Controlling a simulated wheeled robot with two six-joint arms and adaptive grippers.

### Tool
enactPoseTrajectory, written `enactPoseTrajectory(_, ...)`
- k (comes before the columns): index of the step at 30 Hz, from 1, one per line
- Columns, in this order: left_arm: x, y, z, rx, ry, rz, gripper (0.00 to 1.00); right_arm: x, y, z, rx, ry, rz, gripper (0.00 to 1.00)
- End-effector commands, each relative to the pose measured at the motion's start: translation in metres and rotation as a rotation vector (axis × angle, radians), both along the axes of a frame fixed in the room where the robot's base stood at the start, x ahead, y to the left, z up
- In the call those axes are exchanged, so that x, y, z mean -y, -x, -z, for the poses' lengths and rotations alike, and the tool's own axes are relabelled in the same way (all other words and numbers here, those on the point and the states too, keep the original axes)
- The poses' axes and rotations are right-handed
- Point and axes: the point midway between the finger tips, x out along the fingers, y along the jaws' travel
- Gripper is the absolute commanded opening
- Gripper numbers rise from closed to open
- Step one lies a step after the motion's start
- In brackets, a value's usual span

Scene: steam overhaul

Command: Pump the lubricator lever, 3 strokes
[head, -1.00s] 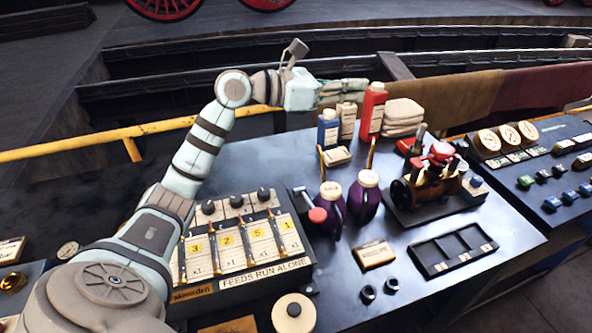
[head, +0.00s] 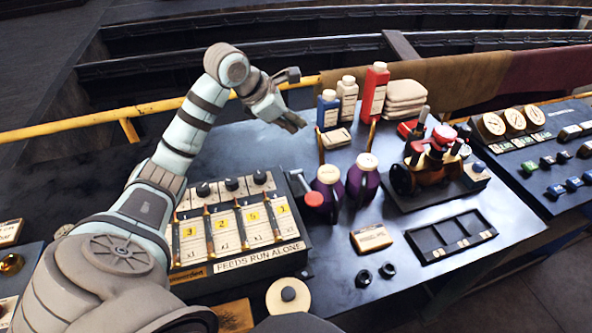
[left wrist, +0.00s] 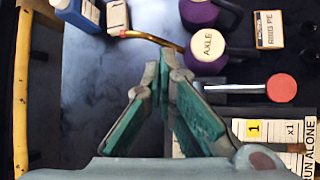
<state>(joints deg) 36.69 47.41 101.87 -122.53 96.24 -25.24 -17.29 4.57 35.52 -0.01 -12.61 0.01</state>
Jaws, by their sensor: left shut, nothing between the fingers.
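The lubricator (head: 258,262) is a dark box with several feed gauges and a "FEEDS RUN ALONE" label. Its lever, with a red knob (head: 314,198), sticks out at its right side. In the left wrist view the lever's grey rod and red knob (left wrist: 281,88) lie right of my fingers. My left gripper (head: 298,124) is above the table, behind the lever and apart from it, pointing down to the right. Its green-padded fingers (left wrist: 168,58) meet at the tips with nothing between them. My right gripper is not in view.
Purple axle oil jugs (head: 362,178) stand just right of the lever. Blue, white and red bottles (head: 373,92) stand behind. A small engine model (head: 432,170) and a dark tray (head: 450,238) are further right. A yellow rail (head: 70,125) runs along the back.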

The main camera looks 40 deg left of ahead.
Motion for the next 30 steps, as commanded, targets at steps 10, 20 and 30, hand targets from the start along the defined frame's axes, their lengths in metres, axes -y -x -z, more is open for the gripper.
enactPoseTrajectory(10, 0.011, 0.006, 0.049, 0.000, 0.001, 0.002, 0.00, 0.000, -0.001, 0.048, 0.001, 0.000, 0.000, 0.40)
enactPoseTrajectory(20, 0.020, 0.013, 0.081, 0.000, 0.001, 0.002, 0.00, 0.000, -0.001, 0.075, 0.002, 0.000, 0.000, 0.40)
enactPoseTrajectory(30, 0.022, 0.013, 0.082, 0.001, 0.002, 0.002, 0.00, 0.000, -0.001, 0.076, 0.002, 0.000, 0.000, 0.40)
